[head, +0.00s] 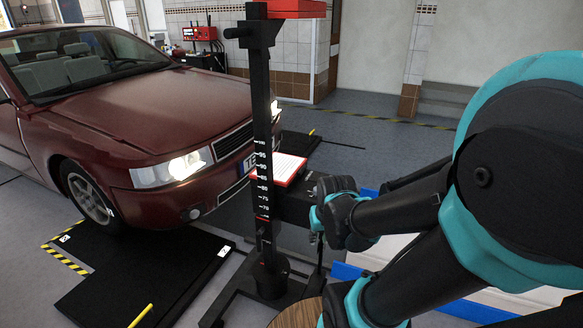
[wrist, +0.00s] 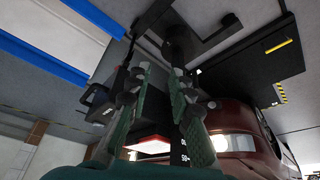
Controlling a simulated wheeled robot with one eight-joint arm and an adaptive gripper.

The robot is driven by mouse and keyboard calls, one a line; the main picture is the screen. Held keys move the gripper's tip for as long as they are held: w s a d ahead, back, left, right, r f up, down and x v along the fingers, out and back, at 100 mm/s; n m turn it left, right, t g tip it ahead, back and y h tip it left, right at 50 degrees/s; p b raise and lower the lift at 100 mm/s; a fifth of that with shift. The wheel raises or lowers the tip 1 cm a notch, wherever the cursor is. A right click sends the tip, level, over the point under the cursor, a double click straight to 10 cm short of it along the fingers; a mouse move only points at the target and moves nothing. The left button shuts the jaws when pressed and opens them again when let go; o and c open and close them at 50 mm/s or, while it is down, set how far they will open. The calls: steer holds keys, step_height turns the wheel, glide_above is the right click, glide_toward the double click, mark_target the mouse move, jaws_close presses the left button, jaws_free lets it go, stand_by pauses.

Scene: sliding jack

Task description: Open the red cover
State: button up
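A red-rimmed panel with a white lined face (head: 289,169) sits on the black box (head: 300,205) on the upright post in the head view. Its red edge also shows low between my fingers in the wrist view (wrist: 152,147). I cannot tell whether this panel is the cover or lies beneath one. A second red part (head: 296,8) tops the post, cut off by the frame. My gripper (head: 318,212) is beside the right end of the box. In the wrist view my gripper (wrist: 157,82) has its fingers apart, with nothing seen held between them.
The black post (head: 264,130) with a number scale stands on a floor base. A dark red car (head: 150,105) with lit headlights is at left, near black floor plates (head: 150,280). Blue-edged white panels (head: 375,255) lie beyond my arm. Open floor lies behind the post.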

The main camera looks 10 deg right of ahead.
steer(key=shift+o, duration=0.8)
steer(key=w+r+m, duration=0.1)
steer(key=w+r, duration=0.1)
steer(key=w, duration=0.4)
steer(key=w+d+r+m, duration=0.1)
steer(key=w+r, duration=0.2)
steer(key=w, duration=0.2)
steer(key=w+r+m, duration=0.1)
steer(key=w+r, duration=0.2)
steer(key=w, duration=0.3)
steer(key=shift+w+d, duration=0.15)
steer(key=shift+w, duration=0.2)
steer(key=m, duration=0.4)
glide_toward(304, 168)
steer(key=shift+t+h, duration=0.3)
steer(key=shift+t, duration=0.1)
steer(key=x, duration=0.8)
steer(key=shift+s+a+f, duration=0.15)
steer(key=shift+s+a, duration=0.1)
steer(key=shift+a, duration=0.1)
jaws_close()
